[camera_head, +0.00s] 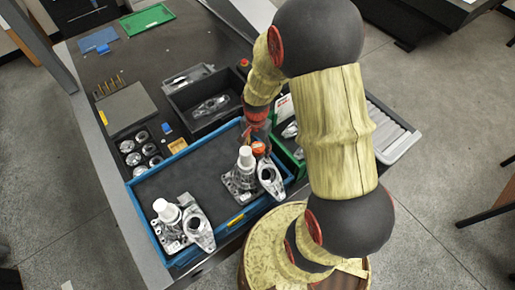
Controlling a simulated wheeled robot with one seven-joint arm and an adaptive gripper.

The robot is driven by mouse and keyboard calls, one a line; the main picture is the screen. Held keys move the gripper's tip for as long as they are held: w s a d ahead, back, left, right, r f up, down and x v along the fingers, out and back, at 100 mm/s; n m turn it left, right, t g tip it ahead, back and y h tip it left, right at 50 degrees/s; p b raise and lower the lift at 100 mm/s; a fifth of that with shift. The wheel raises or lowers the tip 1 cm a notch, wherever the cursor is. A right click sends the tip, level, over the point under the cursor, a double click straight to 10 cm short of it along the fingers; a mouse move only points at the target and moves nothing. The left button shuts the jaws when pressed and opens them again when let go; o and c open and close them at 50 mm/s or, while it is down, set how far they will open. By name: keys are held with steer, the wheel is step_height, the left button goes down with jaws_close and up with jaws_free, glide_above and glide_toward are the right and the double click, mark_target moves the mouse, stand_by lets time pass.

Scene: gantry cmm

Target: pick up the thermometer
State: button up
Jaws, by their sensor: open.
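I cannot make out a thermometer for certain in the head view. My gripper (250,134) is at the end of the arm, over the right part of a blue-rimmed tray (150,232). It points down and is open, but its fingers are small and partly hidden by my own wrist. A small orange-red cap (258,148) shows just below it, close to a white-topped bottle (245,157) among grey metal parts. I cannot tell whether the gripper touches any of these.
Another white bottle (167,210) stands with metal parts at the tray's left front. A dark bin (228,120) holding a metal part lies behind the tray. A green bin (283,143) is at the right, partly behind my arm. The tray's middle is clear.

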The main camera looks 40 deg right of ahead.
steer(key=shift+f, duration=0.4)
steer(key=shift+c, duration=0.7)
steer(key=c, duration=1.1)
steer(key=shift+r, duration=0.1)
steer(key=shift+c, duration=0.4)
